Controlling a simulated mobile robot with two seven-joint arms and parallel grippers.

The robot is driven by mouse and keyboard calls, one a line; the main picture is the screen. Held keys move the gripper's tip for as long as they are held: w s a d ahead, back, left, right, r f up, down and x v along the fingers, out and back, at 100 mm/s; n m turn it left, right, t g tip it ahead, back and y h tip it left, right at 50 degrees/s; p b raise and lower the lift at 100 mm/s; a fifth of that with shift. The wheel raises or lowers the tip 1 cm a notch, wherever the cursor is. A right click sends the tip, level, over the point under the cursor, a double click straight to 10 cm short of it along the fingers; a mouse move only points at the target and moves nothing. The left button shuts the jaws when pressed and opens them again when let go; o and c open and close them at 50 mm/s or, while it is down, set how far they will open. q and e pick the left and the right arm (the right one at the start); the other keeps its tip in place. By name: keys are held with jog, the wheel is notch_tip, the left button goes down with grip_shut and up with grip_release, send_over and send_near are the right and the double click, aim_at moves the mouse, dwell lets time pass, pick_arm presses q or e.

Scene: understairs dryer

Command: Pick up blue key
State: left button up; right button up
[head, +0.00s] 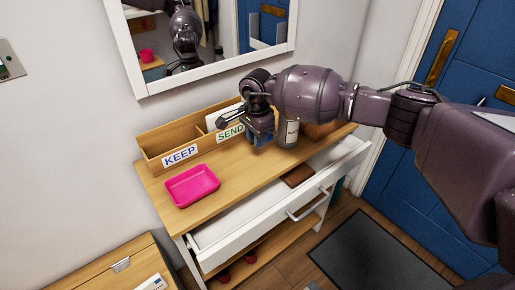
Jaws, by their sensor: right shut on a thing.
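My right gripper (262,136) reaches in from the right and is over the back part of the wooden console top, in front of the SEND side of the wooden sorter. It is shut on a small blue thing, which I take to be the blue key (259,141); its shape is mostly hidden by the fingers. I cannot tell how far above the top it is. My left gripper is not in view.
A wooden sorter labelled KEEP and SEND (165,153) stands against the wall. A pink tray (192,186) is at the left of the console (232,172). A bottle (288,133) stands right of the gripper. The drawer (250,213) is open, with a brown item (298,176) inside.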

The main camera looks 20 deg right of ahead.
notch_tip(320, 180, up, 14)
jog(key=shift+p, duration=0.35)
